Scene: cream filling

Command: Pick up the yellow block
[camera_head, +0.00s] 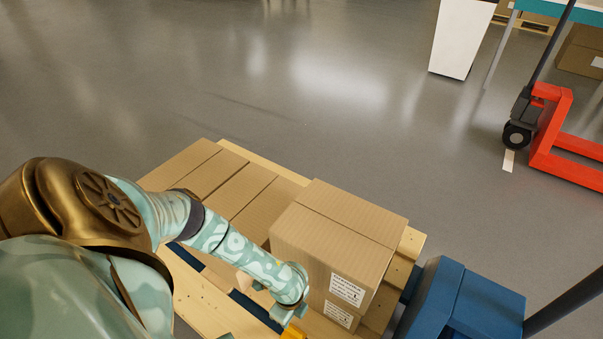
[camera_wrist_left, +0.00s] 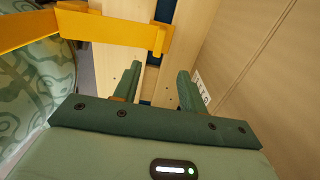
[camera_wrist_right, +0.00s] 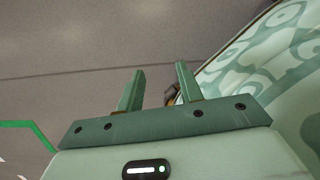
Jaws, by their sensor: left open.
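The yellow block is only partly visible: a yellow piece (camera_head: 293,334) shows at the bottom edge of the head view, just below the end of my left arm. In the left wrist view a long yellow angled piece (camera_wrist_left: 105,25) crosses the upper left, beyond the fingertips; I cannot see its whole shape. My left gripper (camera_wrist_left: 158,72) is open with nothing between its fingers. It hangs over the pallet's wooden slats, beside a cardboard box. My right gripper (camera_wrist_right: 160,72) has its fingers apart and empty, with grey floor behind them. It is not in the head view.
A blue machine (camera_head: 465,300) stands at the lower right and a red pallet jack (camera_head: 548,125) farther right.

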